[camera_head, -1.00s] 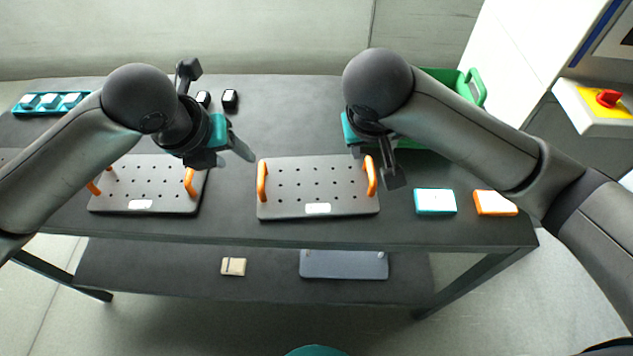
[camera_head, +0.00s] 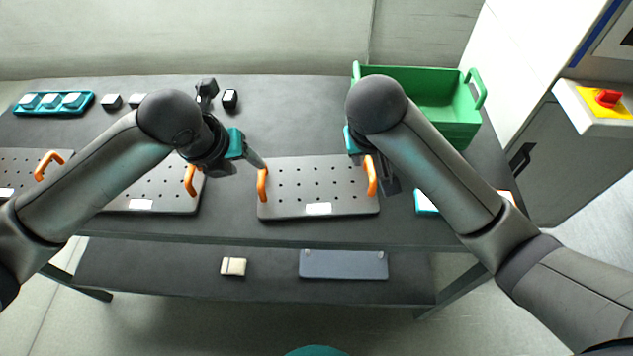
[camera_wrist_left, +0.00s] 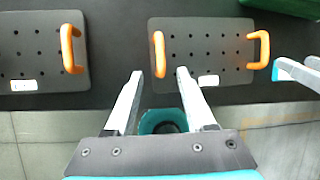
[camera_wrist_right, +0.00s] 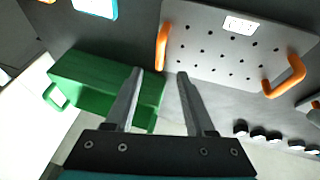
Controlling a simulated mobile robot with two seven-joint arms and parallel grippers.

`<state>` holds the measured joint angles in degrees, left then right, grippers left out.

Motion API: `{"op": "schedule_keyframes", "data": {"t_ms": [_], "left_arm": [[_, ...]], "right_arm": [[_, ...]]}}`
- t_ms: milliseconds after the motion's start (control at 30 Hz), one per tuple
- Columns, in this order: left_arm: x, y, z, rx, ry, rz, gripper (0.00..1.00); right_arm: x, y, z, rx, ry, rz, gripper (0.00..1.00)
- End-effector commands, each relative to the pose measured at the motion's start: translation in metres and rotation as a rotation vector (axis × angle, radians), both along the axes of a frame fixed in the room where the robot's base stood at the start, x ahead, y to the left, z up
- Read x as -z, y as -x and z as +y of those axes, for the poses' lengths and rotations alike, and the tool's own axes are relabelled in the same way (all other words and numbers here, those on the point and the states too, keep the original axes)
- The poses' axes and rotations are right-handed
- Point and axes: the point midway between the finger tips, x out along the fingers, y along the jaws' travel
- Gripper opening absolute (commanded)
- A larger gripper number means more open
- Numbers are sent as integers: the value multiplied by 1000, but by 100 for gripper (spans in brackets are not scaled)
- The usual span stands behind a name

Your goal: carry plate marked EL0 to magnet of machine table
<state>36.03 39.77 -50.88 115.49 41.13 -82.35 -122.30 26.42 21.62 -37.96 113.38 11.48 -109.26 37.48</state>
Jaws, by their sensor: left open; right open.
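A dark perforated plate (camera_head: 300,205) with two upright orange handles lies flat at the middle of the bench; its white label is too small to read. It also shows in the left wrist view (camera_wrist_left: 200,80) and the right wrist view (camera_wrist_right: 225,60). My left gripper (camera_head: 262,166) is open close to its left handle (camera_wrist_left: 160,55). My right gripper (camera_head: 383,182) is open close to its right handle (camera_wrist_right: 162,46). In both wrist views the handle appears just ahead of the open fingers. I cannot identify the EL0 plate or the machine-table magnet.
Two similar plates, including one at far left (camera_head: 20,165), lie left of the middle plate. A green crate (camera_head: 460,125) stands behind my right arm. A teal tray (camera_head: 50,113) sits at back left. A machine with a red knob (camera_head: 607,98) is at right.

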Motion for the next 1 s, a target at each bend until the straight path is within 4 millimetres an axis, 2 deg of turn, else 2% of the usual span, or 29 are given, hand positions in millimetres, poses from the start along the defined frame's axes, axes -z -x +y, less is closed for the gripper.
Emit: {"op": "schedule_keyframes", "data": {"t_ms": [100, 300, 500, 700, 1000], "left_arm": [[21, -8, -5, -1, 2, 3, 55], [53, -21, -11, -1, -1, 3, 55], [77, -32, -16, -1, 0, 1, 55], [90, -38, -19, -1, 1, 0, 55], [94, -40, -19, 1, 1, -1, 55]], "right_arm": [[21, -8, -5, 2, 3, 3, 55], [52, -21, -12, 2, 2, 1, 55], [77, -32, -16, 2, 1, 0, 55], [90, -38, -18, 1, 0, -1, 55], [94, -40, -19, 0, -1, -2, 55]]}}
